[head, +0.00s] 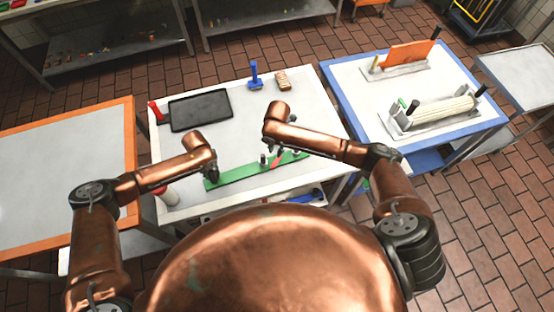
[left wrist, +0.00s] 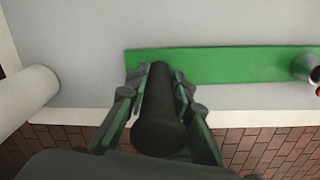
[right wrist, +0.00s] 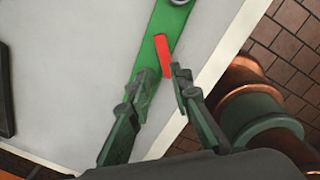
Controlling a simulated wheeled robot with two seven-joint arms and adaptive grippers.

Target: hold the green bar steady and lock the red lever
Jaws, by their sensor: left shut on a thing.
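The green bar (head: 238,174) lies along the front of the white-topped table; it also shows in the left wrist view (left wrist: 230,65) and the right wrist view (right wrist: 160,30). My left gripper (left wrist: 163,78) is shut on a black upright handle (left wrist: 160,115) by the bar's left end. In the head view my right arm hides most of that gripper.
A black tray (head: 200,110), a red upright handle (head: 155,112), a blue stand (head: 254,75) and a small brown block (head: 283,80) are at the back of the table. A white cylinder (left wrist: 25,100) stands left of my left gripper. Other tables flank this one.

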